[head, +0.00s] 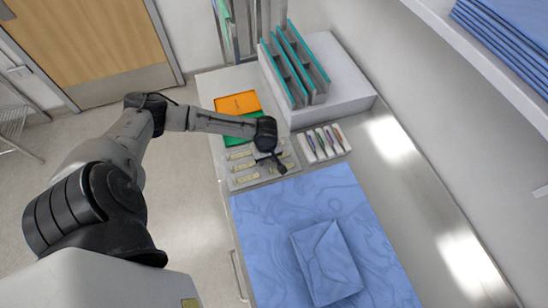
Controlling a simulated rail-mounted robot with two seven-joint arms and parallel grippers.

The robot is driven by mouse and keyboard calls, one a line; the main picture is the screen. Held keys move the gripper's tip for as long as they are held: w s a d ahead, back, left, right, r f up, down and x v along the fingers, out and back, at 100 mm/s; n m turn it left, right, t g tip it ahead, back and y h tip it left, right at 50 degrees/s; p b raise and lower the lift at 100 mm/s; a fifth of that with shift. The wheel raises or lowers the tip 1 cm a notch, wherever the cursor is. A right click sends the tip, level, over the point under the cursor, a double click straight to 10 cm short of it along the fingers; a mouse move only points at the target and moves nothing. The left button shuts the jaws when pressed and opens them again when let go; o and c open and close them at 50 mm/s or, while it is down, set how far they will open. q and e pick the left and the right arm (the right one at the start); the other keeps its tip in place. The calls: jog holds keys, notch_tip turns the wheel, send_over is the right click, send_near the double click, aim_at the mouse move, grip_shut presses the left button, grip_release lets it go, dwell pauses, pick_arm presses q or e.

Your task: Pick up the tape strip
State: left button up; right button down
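Several small pale-yellow strips, which look like the tape strips (243,168), lie in rows in a light grey tray (234,186) on the counter. My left gripper (280,168) is over the right part of this tray, pointing down. It hides some of the strips there. The gripper is small and dark in the head view, so I cannot tell whether its fingers are open or hold a strip. My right gripper is not in view.
A blue wrapped package (327,262) lies on a blue drape (270,215) in front. A white tray of coloured slim items (324,143) is right of the gripper. Orange (237,103) and green (232,141) flat items lie behind the tray. A teal-edged rack (296,65) stands behind.

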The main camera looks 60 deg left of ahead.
pick_arm(q)
jog(key=shift+f, duration=0.1)
grip_shut()
dwell(0.3)
